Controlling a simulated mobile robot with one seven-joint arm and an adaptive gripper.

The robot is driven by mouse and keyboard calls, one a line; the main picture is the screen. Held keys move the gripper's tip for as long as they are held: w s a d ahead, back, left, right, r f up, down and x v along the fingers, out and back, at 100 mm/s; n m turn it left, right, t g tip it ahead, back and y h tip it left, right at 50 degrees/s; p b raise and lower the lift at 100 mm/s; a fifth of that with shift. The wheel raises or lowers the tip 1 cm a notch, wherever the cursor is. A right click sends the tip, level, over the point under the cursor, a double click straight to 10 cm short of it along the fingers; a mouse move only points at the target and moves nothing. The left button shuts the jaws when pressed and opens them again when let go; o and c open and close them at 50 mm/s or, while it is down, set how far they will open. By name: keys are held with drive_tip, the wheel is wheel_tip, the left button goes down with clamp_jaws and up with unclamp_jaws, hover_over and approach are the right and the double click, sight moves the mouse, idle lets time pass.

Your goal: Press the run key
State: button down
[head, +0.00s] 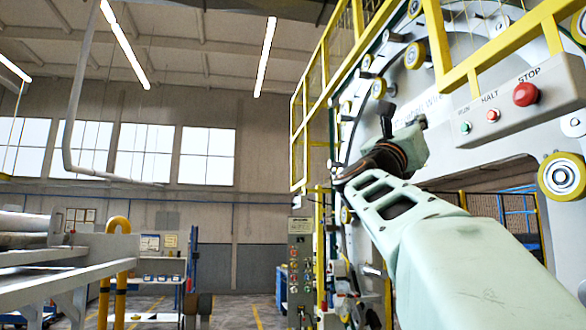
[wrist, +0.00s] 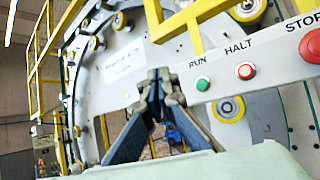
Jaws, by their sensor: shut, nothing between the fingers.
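The run key is a small green button under the label RUN on a pale control box, at the right in the head view (head: 465,127) and right of centre in the wrist view (wrist: 202,84). My gripper is shut and empty, with its fingertips together in the wrist view (wrist: 157,80). There the tips appear to the left of the run key, apart from it in the picture; the depth between them is hard to judge. In the head view my gripper (head: 387,118) is small and dark, left of the control box. The run key is unobstructed.
On the same box, the red HALT button (head: 492,115) and the larger red STOP button (head: 525,94) sit right of the run key. Yellow guard rails (head: 470,62) run above the box. The white wrapping machine ring with yellow rollers (head: 562,176) stands behind.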

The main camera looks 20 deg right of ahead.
sight(465, 128)
drive_tip(key=d, duration=0.8)
drive_tip(key=shift+s+d, duration=0.25)
drive_tip(key=shift+s, duration=0.2)
drive_tip(key=shift+d, duration=0.15)
idle(0.9)
drive_tip(key=shift+d, duration=0.25)
